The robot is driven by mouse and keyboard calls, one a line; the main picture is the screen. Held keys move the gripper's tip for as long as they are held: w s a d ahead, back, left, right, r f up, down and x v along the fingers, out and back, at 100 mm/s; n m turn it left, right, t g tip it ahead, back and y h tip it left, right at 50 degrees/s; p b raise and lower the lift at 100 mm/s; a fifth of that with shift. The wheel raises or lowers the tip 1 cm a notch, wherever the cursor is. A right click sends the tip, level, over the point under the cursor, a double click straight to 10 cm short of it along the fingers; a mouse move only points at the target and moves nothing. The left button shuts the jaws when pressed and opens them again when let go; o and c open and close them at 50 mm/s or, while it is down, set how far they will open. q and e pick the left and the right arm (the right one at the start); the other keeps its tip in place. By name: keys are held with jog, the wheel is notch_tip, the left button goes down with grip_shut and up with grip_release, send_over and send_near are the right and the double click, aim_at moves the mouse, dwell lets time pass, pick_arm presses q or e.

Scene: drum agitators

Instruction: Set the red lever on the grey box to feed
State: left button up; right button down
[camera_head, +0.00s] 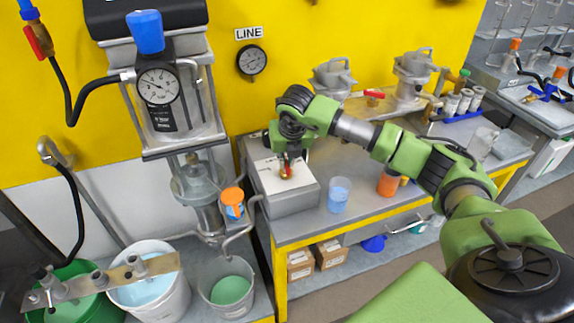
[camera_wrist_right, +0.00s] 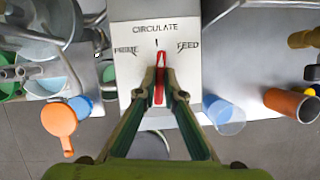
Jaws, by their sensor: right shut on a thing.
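The grey box (camera_head: 290,205) sits at the left end of the workbench. Its white top carries the labels PRIME, CIRCULATE and FEED, readable in the right wrist view (camera_wrist_right: 205,50). The red lever (camera_wrist_right: 159,62) points up the picture toward the CIRCULATE mark, between PRIME on the left and FEED on the right. My right gripper (camera_wrist_right: 160,84) is shut on the red lever, with one finger on each side of it. In the head view the right gripper (camera_head: 286,168) reaches down onto the box top and hides part of the lever. My left gripper is not in view.
A clear cup of blue liquid (camera_head: 338,195) and an orange container (camera_head: 388,182) stand right of the box. An orange-lidded cup (camera_head: 232,204) is close on its left. A pump with a gauge (camera_head: 158,87) rises behind left. A yellow wall (camera_head: 290,55) stands behind.

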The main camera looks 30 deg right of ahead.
jog(key=m+h+b, duration=0.1)
jog(key=m+b, duration=0.1)
jog(key=m, duration=0.2)
jog(key=shift+w+a+g, duration=0.15)
jog(key=shift+g, duration=0.25)
jog(key=shift+m+g+h+b, duration=0.55)
jog(key=shift+m+b, duration=0.2)
jog(key=shift+m, duration=0.85)
jog(key=c, duration=2.1)
grip_release()
jog(key=shift+c, duration=0.2)
jog(key=shift+r, duration=0.1)
jog(key=v, duration=1.1)
jog(key=shift+r, duration=0.35)
jog(key=shift+a, duration=0.15)
